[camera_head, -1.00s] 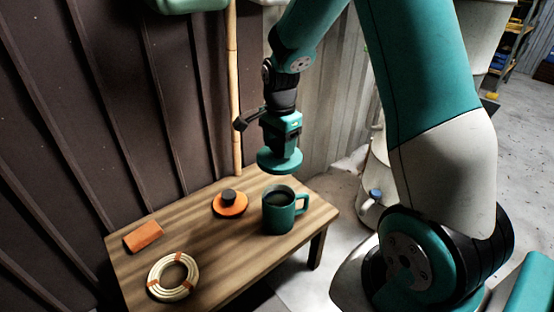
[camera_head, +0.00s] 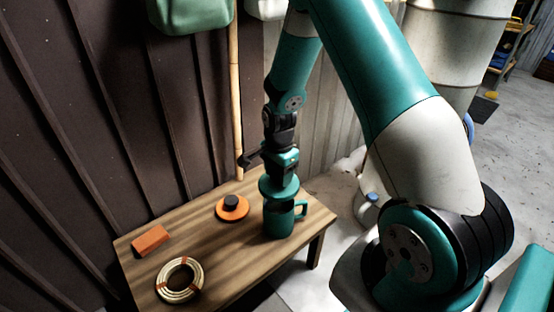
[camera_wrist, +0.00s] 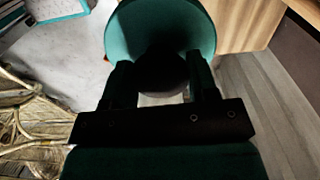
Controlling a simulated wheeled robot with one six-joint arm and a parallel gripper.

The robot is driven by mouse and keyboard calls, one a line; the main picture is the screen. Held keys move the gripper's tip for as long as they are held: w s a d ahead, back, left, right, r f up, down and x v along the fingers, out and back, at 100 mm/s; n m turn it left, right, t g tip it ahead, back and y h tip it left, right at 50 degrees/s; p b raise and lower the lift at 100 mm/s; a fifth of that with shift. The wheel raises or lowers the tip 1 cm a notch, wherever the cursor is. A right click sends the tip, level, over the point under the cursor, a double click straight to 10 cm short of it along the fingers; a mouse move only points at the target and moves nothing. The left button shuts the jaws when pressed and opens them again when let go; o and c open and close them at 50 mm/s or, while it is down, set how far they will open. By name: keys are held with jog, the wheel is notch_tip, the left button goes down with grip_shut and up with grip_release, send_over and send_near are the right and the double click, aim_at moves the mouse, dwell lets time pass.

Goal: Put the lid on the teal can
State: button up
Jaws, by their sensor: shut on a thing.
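The teal can (camera_head: 278,222), with a handle on its right side, stands upright on the table near its right end. The round teal lid (camera_head: 279,188) is right over the can's mouth and hides most of the rim. I cannot tell whether lid and can touch. My gripper (camera_head: 280,174) points down, shut on the lid's top. In the wrist view, the two fingers of my gripper (camera_wrist: 162,80) flank the lid's dark knob, and the lid (camera_wrist: 140,30) spreads beyond them. The can is hidden there.
The wooden table (camera_head: 215,262) also holds an orange disc with a black knob (camera_head: 232,207), an orange block (camera_head: 151,241) and a coil of rattan (camera_head: 180,280). A bamboo pole (camera_head: 234,100) stands behind it against the dark wall. The table's middle is clear.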

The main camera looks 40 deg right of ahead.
aim_at(279, 188)
jog(key=shift+f+b, duration=2.05)
jog(key=shift+f, duration=0.95)
jog(key=shift+d+f+b, duration=0.1)
jog(key=shift+f+b, duration=0.25)
jog(key=shift+f, duration=0.6)
dwell(0.5)
jog(key=o, duration=1.4)
jog(key=shift+r, duration=0.1)
jog(key=shift+r+p, duration=3.7)
jog(key=shift+r, duration=0.2)
